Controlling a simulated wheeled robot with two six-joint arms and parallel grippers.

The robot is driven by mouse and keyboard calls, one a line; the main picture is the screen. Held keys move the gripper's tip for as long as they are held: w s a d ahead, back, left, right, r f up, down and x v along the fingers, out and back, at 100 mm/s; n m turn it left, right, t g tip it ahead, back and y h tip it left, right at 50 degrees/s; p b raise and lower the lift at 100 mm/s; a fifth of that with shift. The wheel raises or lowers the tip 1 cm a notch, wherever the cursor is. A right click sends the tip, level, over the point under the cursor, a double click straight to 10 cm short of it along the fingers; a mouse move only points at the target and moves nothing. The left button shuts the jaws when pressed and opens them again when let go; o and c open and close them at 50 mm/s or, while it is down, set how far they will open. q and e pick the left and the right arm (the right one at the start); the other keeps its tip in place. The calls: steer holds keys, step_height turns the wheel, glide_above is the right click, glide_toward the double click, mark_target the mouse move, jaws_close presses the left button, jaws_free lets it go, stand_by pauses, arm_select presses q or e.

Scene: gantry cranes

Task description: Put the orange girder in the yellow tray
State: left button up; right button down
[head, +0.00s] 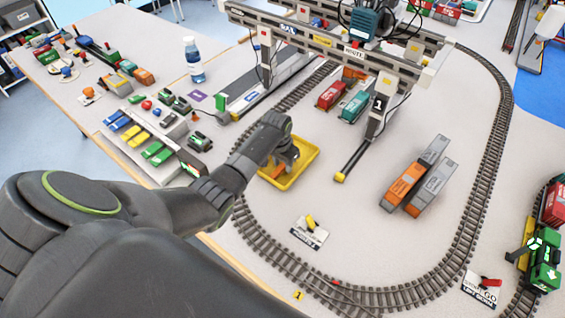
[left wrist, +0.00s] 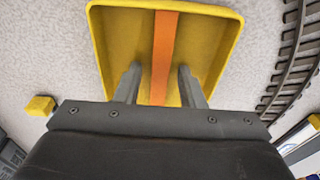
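The yellow tray (head: 291,181) lies on the table inside the track loop, below my left gripper (head: 284,166), which covers part of it. In the left wrist view, the yellow tray (left wrist: 215,37) fills the upper middle. The orange girder (left wrist: 164,45) lies lengthwise in it, as a straight flat bar. The fingers of my left gripper (left wrist: 160,72) stand apart on both sides of the girder, with a gap on each side. In the head view the girder is mostly hidden by the gripper. My right gripper is not in view.
A grey gantry crane (head: 380,108) stands behind the tray, with a yellow-ended foot to its right. Orange and grey containers (head: 408,188) stand further right. Railway track (head: 245,222) curves around the front. A small sign (head: 309,232) lies in front of the tray.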

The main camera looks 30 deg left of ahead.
mark_target(280, 169)
arm_select(q)
steer(key=shift+r, duration=0.25)
step_height(280, 169, up, 12)
steer(key=s, duration=0.1)
steer(key=shift+s, duration=0.25)
steer(key=shift+a+f, duration=0.1)
steer(key=shift+f, duration=0.05)
stand_by(0.6)
